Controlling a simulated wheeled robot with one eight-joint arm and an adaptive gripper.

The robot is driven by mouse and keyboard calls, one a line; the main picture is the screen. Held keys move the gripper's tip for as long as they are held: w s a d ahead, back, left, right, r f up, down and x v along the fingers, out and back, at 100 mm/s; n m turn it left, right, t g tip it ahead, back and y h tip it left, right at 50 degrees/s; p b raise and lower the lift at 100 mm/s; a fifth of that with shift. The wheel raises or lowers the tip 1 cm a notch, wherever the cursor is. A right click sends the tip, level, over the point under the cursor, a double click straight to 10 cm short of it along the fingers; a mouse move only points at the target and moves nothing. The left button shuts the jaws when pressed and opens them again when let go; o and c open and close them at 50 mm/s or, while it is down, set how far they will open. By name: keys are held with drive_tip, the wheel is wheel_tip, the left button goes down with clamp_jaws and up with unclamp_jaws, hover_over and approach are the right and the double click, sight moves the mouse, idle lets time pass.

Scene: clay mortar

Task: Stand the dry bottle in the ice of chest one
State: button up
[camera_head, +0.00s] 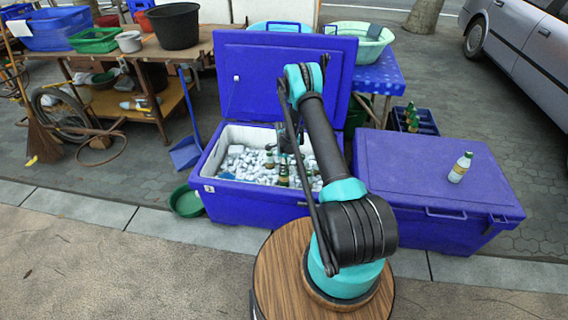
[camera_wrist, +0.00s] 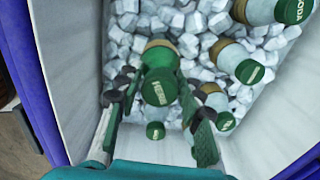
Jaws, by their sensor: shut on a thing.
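The open blue chest (camera_head: 210,190) holds white ice (camera_head: 245,165) with several green-capped bottles in it. My arm reaches over it, and my gripper (camera_head: 288,142) is down inside. In the wrist view my gripper (camera_wrist: 157,102) is shut on a green-capped bottle (camera_wrist: 158,86), seen from above with a finger on each side. The bottle looks roughly upright among the ice. Its base is hidden, so I cannot tell how deep it sits. Other bottles (camera_wrist: 250,71) stand to its right and behind. Whether the held bottle is dry or wet does not show.
A closed blue chest (camera_head: 420,180) stands to the right with a pale green-capped bottle (camera_head: 460,167) on its lid. The open lid (camera_head: 265,75) rises behind the ice. The chest's white inner wall (camera_wrist: 65,60) is close to the left of my gripper. A bottle crate (camera_head: 415,122) stands behind.

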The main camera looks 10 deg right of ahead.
drive_tip(key=shift+f, duration=2.35)
drive_tip(key=o, duration=1.2)
drive_tip(key=shift+o, duration=0.6)
drive_tip(key=o, duration=0.4)
wheel_tip(320, 180, up, 27)
